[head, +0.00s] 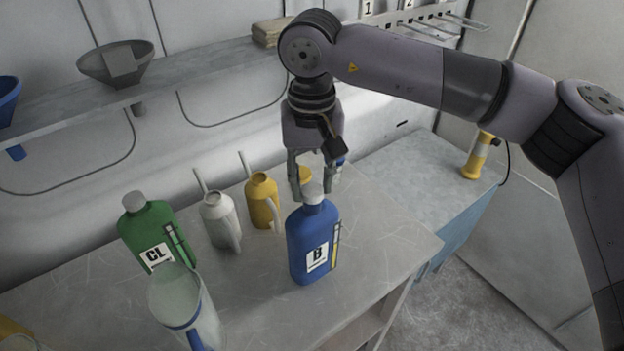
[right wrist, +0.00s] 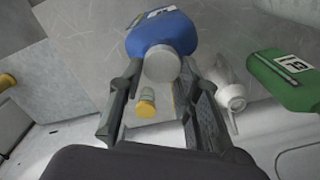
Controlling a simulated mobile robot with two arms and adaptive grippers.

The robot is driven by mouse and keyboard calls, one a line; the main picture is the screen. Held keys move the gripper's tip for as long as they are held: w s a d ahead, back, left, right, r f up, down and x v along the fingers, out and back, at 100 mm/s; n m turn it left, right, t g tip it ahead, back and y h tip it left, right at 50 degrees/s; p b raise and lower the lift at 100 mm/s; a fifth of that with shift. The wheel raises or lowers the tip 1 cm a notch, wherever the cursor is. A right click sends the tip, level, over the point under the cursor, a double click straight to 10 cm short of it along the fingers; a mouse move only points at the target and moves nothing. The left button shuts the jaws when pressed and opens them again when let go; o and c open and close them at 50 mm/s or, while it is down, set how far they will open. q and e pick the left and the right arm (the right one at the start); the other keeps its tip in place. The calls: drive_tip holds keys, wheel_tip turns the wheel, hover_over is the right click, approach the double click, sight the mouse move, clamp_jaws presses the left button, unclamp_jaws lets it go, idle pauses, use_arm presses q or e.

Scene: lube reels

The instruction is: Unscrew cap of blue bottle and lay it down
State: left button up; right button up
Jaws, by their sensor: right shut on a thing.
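The blue bottle (head: 310,245), with a white label marked B, stands upright near the front edge of the grey table. Its light grey cap (head: 314,193) sits at the top, at the neck. My right gripper (head: 311,188) comes down from above, with its fingers on either side of the cap, shut on it. In the right wrist view the cap (right wrist: 162,65) lies between the fingertips, in front of the blue bottle (right wrist: 165,32). I cannot tell how far the cap is turned. My left gripper is not in view.
A green bottle (head: 150,228), a white can (head: 218,222), a yellow can (head: 262,203) and a clear jug (head: 185,300) stand left of the blue bottle. The table (head: 385,235) is clear to its right. A yellow-and-white cylinder (head: 477,158) stands on the surface at the right.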

sight(312, 186)
drive_tip(key=shift+r+p, duration=1.5)
drive_tip(key=shift+r, duration=1.45)
